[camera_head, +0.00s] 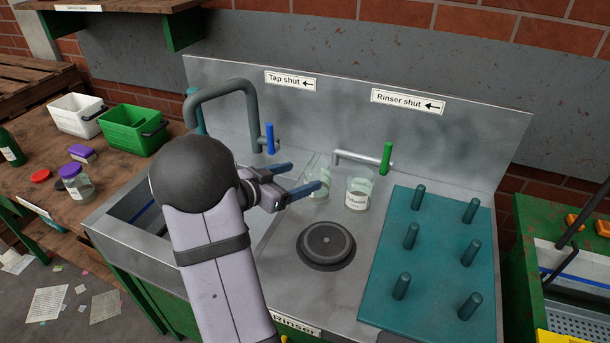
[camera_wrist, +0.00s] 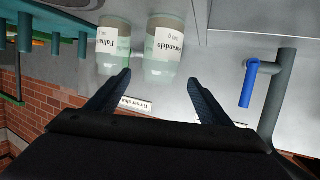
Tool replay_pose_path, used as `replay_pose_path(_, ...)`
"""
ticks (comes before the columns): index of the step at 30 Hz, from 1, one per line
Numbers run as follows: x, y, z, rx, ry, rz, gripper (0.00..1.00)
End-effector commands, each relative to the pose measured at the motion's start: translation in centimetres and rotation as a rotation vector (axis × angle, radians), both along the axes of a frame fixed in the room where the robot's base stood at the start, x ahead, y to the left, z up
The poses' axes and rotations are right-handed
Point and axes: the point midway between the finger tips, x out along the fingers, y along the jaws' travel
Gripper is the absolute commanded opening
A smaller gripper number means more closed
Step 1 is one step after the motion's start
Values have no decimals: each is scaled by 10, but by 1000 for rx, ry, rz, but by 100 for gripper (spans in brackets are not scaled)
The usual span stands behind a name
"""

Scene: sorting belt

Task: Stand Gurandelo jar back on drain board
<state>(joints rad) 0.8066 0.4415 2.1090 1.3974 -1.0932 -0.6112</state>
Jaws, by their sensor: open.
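The Gurandelo jar (camera_head: 317,184), clear glass with a pale label, stands upright on the steel top near the back panel. In the wrist view the Gurandelo jar (camera_wrist: 166,48) shows just beyond and between my fingertips. My gripper (camera_head: 306,176) is open and holds nothing; in the wrist view its blue fingers (camera_wrist: 159,77) point towards the jar. I cannot tell whether they touch it. A finger partly covers the jar in the head view. A similar jar labelled Folhan… (camera_head: 358,190) stands close to its right. The teal pegged board (camera_head: 436,262) is at the right, empty.
A round black rinser (camera_head: 326,243) sits in front of the jars. The rinser lever (camera_head: 387,156) is green; the tap lever (camera_head: 270,138) is blue. The sink (camera_head: 133,210) lies left. Another jar (camera_head: 77,184) with a purple lid stands on the wooden table.

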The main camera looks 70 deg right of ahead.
Motion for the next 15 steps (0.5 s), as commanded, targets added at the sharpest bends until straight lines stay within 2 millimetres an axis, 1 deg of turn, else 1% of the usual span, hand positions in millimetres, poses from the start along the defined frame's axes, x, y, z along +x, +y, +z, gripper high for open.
replay_pose_path(8, 2, 3, 1, 0, 0, 2, 73)
replay_pose_path(10, 6, 4, 1, 3, -6, 18, 73)
replay_pose_path(11, 11, 4, 1, 4, -11, 33, 73)
replay_pose_path(13, 28, 7, 0, 13, -28, 91, 73)
replay_pose_path(14, 38, 9, -1, 19, -39, 127, 73)
replay_pose_path(15, 55, 12, -2, 31, -55, 184, 73)
